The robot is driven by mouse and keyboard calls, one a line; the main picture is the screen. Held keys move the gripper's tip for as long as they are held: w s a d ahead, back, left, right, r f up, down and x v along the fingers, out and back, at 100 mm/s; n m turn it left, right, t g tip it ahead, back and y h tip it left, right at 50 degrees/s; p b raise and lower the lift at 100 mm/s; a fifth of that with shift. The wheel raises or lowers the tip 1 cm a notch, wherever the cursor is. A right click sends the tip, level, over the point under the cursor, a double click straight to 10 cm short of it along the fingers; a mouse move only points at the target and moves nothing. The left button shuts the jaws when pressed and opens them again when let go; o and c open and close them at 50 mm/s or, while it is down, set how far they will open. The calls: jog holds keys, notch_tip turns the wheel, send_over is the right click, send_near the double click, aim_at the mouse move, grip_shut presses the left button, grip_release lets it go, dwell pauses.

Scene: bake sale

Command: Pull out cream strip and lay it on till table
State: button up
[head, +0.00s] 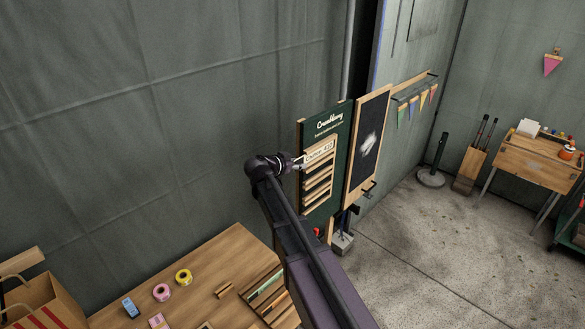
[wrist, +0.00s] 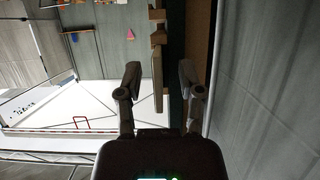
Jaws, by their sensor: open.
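The cream strip (head: 320,151) with dark lettering sits in the top wooden rail of the dark green sign board (head: 338,125). My gripper (head: 299,162) is at the strip's left end in the head view. In the wrist view my gripper (wrist: 158,82) is open. Which table is the till table is not marked. A wooden table (head: 212,268) lies at lower left, and a small wooden desk (head: 530,168) stands at far right.
A chalkboard (head: 369,140) stands right of the sign board. The lower-left table carries a pink tape roll (head: 161,292), a yellow tape roll (head: 183,277), a blue box (head: 130,307) and a slotted wooden holder (head: 270,290).

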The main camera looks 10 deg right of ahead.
jog(key=shift+w+d+f, duration=0.25)
jog(key=shift+w+d, duration=0.1)
jog(key=shift+d, duration=0.1)
grip_shut()
jog(key=shift+s+a, duration=0.1)
jog(key=s+a, duration=1)
jog(key=a, duration=0.4)
dwell(3.0)
jog(key=shift+s, duration=0.2)
